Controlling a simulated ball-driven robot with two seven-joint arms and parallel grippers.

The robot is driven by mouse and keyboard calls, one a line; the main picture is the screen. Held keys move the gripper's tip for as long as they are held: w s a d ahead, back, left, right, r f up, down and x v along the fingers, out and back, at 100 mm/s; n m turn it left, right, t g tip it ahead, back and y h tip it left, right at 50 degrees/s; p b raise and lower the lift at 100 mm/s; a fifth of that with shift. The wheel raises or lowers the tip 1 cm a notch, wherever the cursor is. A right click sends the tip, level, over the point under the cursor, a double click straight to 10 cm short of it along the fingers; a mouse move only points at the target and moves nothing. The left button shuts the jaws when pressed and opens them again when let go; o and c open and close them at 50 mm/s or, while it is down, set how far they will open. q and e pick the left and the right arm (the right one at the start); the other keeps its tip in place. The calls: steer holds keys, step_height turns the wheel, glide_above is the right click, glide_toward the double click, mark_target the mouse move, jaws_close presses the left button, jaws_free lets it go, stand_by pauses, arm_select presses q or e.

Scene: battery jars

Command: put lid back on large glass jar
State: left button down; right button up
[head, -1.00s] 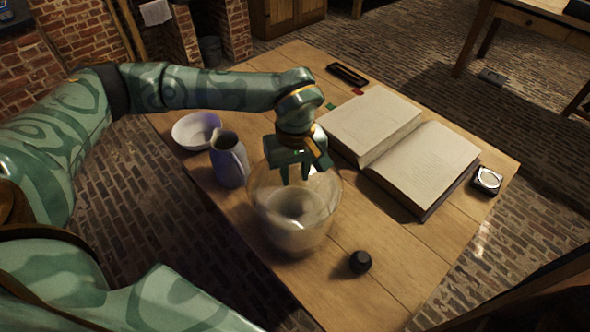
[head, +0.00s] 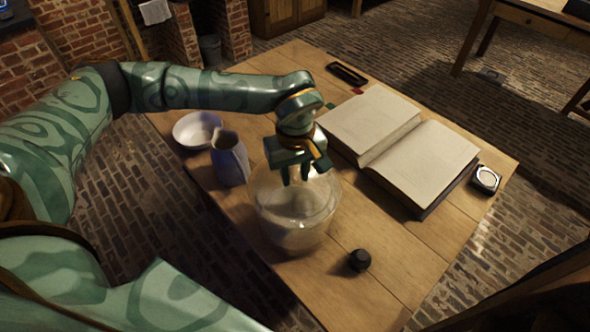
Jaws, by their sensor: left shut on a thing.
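The large glass jar (head: 287,240) stands upright on the wooden table near its left front edge. It is clear and rounded. My left gripper (head: 295,178) is directly over the jar's top, fingers pointing down. It is shut on the clear glass lid (head: 318,190), whose outline blends with the jar's upper part. The lid is at the jar's mouth, but I cannot tell if it touches the rim. The grip point is partly hidden by the fingers. My right gripper is not in view.
A blue-grey jug (head: 229,160) stands close left of the jar, with a white bowl (head: 196,129) behind it. A small black knob-like object (head: 360,260) lies at the front right. A large open book (head: 425,165) fills the table's right side.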

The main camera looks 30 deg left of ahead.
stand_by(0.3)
arm_select(q)
steer(key=c, duration=0.6)
jaws_free()
steer(key=shift+o, duration=0.2)
steer(key=shift+r+p, duration=3.05)
steer(key=shift+r, duration=0.5)
jaws_close()
